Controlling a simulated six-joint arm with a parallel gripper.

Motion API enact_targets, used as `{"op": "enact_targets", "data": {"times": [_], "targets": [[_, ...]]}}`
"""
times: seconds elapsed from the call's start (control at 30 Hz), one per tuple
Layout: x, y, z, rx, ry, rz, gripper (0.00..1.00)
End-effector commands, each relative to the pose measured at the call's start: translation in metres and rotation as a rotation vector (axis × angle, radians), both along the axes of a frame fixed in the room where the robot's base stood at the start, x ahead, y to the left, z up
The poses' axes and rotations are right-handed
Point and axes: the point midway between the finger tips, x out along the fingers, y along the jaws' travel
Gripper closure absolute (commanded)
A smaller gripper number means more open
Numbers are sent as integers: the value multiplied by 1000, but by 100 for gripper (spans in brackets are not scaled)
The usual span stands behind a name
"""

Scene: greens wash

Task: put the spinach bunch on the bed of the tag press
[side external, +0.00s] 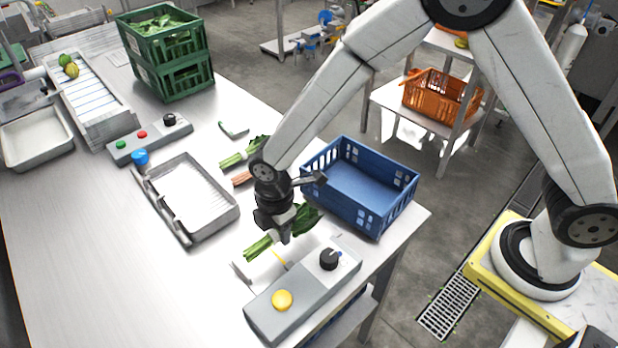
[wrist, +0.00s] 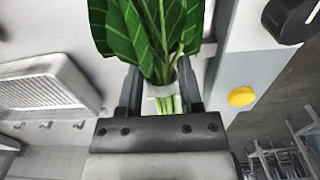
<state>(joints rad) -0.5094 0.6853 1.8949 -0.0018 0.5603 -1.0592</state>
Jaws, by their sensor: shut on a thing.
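The spinach bunch shows broad dark green leaves (side external: 307,218) and pale green stems (side external: 258,247) in the side view. In the wrist view its leaves (wrist: 150,35) fill the top middle, with a pale band around the stems. My gripper (side external: 283,236) is shut on the bunch at the stems, and its fingers (wrist: 161,95) flank them. The tag press (side external: 305,298) is a grey box with a yellow button (wrist: 241,97) and a black knob (side external: 329,259). Its pale bed (side external: 262,270) lies under or close beside the bunch. I cannot tell whether they touch.
An empty blue crate (side external: 372,207) stands behind the press near the table edge. A metal tray (side external: 190,205) lies to the left, with a button box (side external: 150,138) beyond it. Other produce bunches (side external: 240,157) lie behind my gripper. Green crates (side external: 172,76) stand farther back. The left front table is clear.

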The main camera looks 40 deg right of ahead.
Motion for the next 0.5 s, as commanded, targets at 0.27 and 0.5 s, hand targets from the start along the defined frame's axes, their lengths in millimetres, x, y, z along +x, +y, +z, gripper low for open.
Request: {"op": "enact_targets", "data": {"times": [0.27, 0.5], "targets": [[5, 2, -7, 0, 1, 0, 100], [5, 2, -31, -1, 2, 0, 100]]}}
